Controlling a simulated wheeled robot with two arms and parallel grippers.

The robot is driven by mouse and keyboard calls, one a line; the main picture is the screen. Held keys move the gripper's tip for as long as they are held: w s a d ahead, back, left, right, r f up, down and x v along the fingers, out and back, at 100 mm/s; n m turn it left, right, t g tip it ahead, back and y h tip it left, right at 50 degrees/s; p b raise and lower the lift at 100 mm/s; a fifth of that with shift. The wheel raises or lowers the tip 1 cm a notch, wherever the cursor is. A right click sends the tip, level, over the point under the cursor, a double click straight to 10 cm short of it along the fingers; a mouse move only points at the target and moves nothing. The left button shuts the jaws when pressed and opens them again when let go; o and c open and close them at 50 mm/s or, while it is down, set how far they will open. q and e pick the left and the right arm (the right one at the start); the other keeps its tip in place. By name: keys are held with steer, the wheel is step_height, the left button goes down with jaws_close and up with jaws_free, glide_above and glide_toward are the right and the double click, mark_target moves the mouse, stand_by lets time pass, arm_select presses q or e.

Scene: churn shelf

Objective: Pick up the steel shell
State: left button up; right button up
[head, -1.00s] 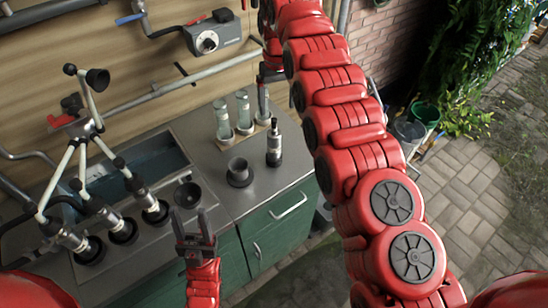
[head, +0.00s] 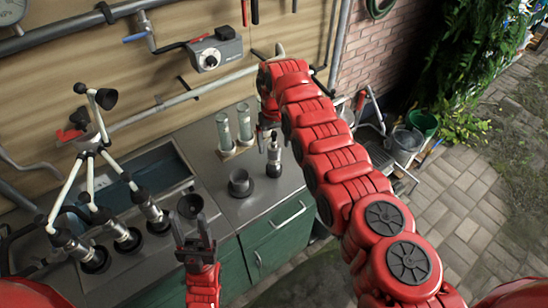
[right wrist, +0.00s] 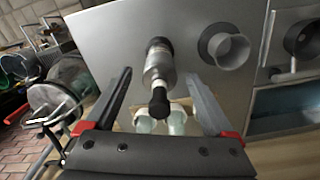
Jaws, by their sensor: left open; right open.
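The steel shell (head: 274,158) stands upright on the grey metal counter, with a dark base and a dark narrow top. In the right wrist view the shell (right wrist: 160,65) is a silver cylinder with a black tip, seen between the fingers. My right gripper (head: 268,132) is open at the shell's upper part, with one finger on each side. The wrist view shows gaps between the fingers and the shell, so it is not gripped. My left gripper (head: 190,222) is open and empty in front of the counter's sink side, its fingers pointing up.
A dark grey cup (head: 240,184) stands left of the shell. Two clear tubes (head: 224,134) stand on a small wooden base behind it. A milking cluster (head: 92,200) with several steel cups is at left, near the sink (head: 150,170). A green cabinet (head: 275,245) is below.

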jaws_close()
stand_by(0.4)
steer(key=shift+w+r, duration=0.1)
